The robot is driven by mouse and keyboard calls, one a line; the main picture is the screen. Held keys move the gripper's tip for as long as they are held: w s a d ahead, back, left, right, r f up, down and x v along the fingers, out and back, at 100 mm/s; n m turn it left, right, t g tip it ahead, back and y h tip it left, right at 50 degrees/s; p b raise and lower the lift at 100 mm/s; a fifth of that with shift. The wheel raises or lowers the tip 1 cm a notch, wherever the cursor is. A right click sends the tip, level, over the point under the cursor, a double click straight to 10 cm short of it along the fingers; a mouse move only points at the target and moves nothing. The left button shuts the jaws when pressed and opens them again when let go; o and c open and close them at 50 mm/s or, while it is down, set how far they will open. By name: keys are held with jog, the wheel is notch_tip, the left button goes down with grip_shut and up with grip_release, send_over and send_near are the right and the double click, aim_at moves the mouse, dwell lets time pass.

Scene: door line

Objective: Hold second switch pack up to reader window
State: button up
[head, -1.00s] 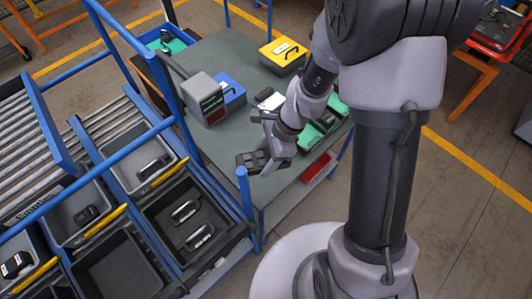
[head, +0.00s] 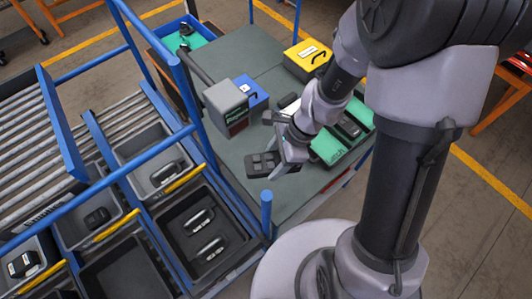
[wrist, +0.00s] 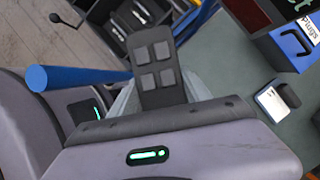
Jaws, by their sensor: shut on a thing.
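My gripper (head: 284,163) is shut on a dark switch pack (head: 262,164) with several grey square buttons. It holds the pack above the near left part of the bench. In the wrist view the pack (wrist: 157,65) sticks out beyond the jaws, its button face toward the camera. The reader is a grey box (head: 225,98) standing farther back on the bench, with a dark reddish window (head: 238,125) on its near side. The pack is apart from the window, nearer the bench's front edge. In the wrist view part of the dark window (wrist: 247,12) shows at the top right.
A blue box (head: 252,92) stands beside the reader, and a yellow box (head: 306,58) is farther back. A green-lined tray (head: 328,148) lies right of my gripper, partly hidden. A blue post (head: 267,212) rises near the bench's front corner. Grey bins (head: 117,272) stand at left.

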jog(key=s+d+b, duration=0.4)
jog(key=s+b, duration=0.2)
jog(key=shift+s+d+f+b, duration=0.3)
jog(key=shift+s+f, duration=0.05)
jog(key=shift+s+d+r, duration=0.15)
jog(key=shift+s, duration=0.05)
jog(key=shift+c, duration=0.8)
jog(key=shift+r, duration=0.2)
